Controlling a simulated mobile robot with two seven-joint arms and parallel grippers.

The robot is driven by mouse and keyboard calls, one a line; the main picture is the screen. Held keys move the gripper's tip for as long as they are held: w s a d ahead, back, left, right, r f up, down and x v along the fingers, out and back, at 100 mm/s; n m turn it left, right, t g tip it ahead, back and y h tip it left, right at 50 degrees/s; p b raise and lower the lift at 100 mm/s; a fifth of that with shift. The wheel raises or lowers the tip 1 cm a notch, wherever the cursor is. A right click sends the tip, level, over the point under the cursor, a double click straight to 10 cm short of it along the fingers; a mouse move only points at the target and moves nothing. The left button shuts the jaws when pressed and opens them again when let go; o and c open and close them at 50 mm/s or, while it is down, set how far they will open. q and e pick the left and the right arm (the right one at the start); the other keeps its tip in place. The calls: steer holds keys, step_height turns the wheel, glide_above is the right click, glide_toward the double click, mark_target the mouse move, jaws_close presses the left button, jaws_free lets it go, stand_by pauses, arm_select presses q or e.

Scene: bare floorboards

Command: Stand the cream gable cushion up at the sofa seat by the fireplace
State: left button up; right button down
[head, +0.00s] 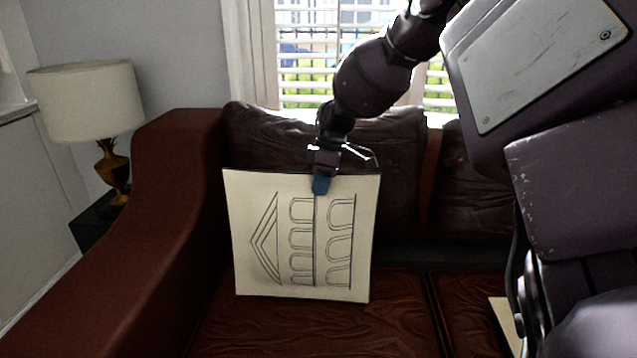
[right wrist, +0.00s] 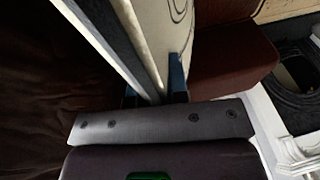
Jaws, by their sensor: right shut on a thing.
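The cream gable cushion (head: 302,240) is upright at the left seat of the brown leather sofa (head: 375,322). Its line drawing of a gable and arches faces me, turned sideways with the gable pointing left. My right gripper (head: 321,184) is shut on the middle of its top edge, one blue fingertip in front. In the right wrist view, the cushion (right wrist: 148,40) runs up from between the blue fingertips (right wrist: 158,90). The lower edge is at the seat; I cannot tell whether it bears on it. My left gripper is not in view.
The sofa's broad left armrest (head: 150,215) is beside the cushion, with the backrest (head: 270,140) behind. A lamp (head: 90,100) stands left of the armrest. A cream item (head: 503,318) shows partly on the right seat. A white fireplace surround (right wrist: 285,120) shows in the right wrist view.

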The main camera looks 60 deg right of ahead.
steer(key=c, duration=1)
jaws_free()
steer(key=shift+c, duration=0.2)
steer(key=shift+d+r, duration=0.1)
steer(key=shift+r, duration=0.25)
arm_select(q)
steer(key=p, duration=0.1)
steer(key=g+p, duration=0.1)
steer(key=p, duration=0.1)
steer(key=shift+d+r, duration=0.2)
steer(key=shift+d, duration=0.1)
arm_select(e)
steer(key=v, duration=1)
